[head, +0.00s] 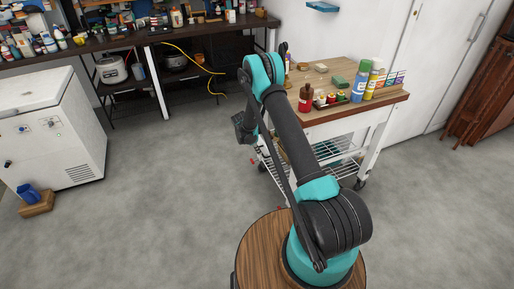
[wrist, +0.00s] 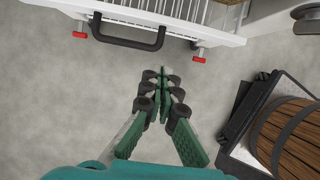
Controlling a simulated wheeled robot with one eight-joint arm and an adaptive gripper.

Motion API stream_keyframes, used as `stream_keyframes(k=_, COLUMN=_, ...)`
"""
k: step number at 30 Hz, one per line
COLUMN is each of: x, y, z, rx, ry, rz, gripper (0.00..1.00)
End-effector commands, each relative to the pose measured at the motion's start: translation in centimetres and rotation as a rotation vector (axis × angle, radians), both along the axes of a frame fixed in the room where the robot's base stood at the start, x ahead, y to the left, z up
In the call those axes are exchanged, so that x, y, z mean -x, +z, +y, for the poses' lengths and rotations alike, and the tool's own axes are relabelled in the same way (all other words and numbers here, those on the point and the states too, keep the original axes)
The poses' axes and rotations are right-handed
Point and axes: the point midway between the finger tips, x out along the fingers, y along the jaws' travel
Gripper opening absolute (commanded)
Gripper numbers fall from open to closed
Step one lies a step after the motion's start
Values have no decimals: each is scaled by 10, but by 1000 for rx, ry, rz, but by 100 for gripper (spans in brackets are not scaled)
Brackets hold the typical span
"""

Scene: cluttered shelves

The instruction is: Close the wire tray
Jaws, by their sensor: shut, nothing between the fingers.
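The wire tray (wrist: 200,38) shows at the top of the wrist view as a white frame with wires. A black handle (wrist: 130,43) is on its near edge, and a red-tipped end stands out at each side. In the head view, part of the tray (head: 266,153) shows at the cart's left side, beside my arm, which hides much of it. My gripper (wrist: 161,82) is shut and empty over the floor in the wrist view, below and right of the handle in the picture and apart from it. In the head view the fingers cannot be made out clearly.
The white cart (head: 378,135) has a wooden top (head: 335,75) with bottles, cans and small jars. A white chest freezer (head: 50,130) and a dark workbench (head: 135,40) stand at left and back. A blue jug (head: 29,193) is at far left. Open grey floor lies left of the cart.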

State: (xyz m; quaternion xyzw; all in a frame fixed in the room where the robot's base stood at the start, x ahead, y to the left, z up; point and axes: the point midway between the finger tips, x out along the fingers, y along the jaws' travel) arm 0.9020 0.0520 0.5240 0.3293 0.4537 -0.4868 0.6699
Motion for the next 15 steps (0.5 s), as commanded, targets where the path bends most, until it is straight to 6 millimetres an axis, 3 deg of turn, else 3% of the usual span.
stream_keyframes(k=7, x=-6, y=-43, z=-18, rx=0, ry=-2, rz=-1, gripper=0)
stream_keyframes(k=15, x=-16, y=-40, z=-49, rx=0, ry=-2, rz=-1, gripper=0)
